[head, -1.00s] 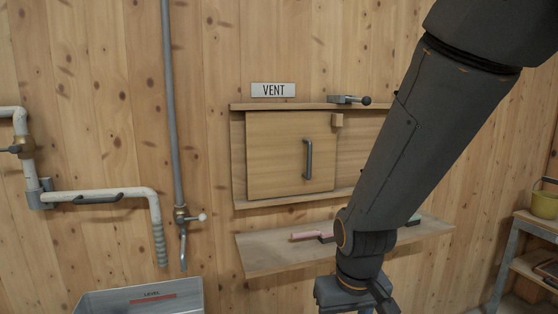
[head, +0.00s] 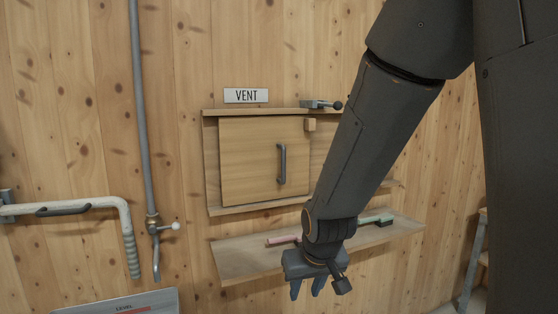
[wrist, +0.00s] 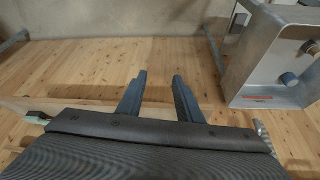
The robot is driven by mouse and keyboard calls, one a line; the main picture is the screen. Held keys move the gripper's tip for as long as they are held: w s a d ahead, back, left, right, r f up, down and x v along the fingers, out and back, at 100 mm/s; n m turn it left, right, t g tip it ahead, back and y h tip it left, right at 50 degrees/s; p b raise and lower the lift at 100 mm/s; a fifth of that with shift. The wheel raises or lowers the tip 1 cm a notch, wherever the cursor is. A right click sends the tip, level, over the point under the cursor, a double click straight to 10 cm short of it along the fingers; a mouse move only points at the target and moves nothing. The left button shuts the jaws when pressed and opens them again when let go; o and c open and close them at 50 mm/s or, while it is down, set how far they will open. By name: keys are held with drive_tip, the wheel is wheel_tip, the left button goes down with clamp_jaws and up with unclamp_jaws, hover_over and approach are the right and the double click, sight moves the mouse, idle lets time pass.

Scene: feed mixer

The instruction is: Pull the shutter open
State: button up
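The shutter (head: 250,175) is a square wooden panel in a wooden frame on the wall, under a VENT sign (head: 246,96). A dark upright bar handle (head: 281,163) is on its right half. A small wooden block (head: 310,125) sits at its upper right corner. A grey latch with a dark knob (head: 322,104) is on the top rail above it. My gripper (head: 307,288) hangs below and to the right of the handle, in front of the shelf, apart from the shutter. Its two fingers (wrist: 160,78) are apart with nothing between them in the wrist view. My arm hides the frame's right part.
A wooden shelf (head: 240,262) juts out below the shutter, bearing a pink-handled tool (head: 283,239) and a green-handled one (head: 376,219). A grey LEVEL box (head: 128,303) stands lower left.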

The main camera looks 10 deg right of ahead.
drive_tip(key=w+d+r+t, duration=0.1)
drive_tip(key=w+r+t, duration=0.35)
drive_tip(key=w, duration=0.55)
drive_tip(key=w+d+r+t, duration=0.1)
drive_tip(key=w+r+t, duration=0.2)
drive_tip(key=w+r, duration=0.5)
drive_tip(key=t, duration=0.6)
approach(284, 157)
drive_tip(key=w, duration=0.3)
drive_tip(key=shift+w+a+r+h, duration=0.1)
drive_tip(key=shift+w+h, duration=0.05)
drive_tip(key=shift+w, duration=0.2)
drive_tip(key=shift+w+a+r+h, duration=0.1)
drive_tip(key=shift+w+h, duration=0.05)
drive_tip(key=shift+w, duration=0.2)
drive_tip(key=shift+w+d+p, duration=0.2)
drive_tip(key=shift+w+p, duration=1.25)
drive_tip(key=shift+w, duration=1.8)
drive_tip(key=shift+f, duration=0.1)
clamp_jaws()
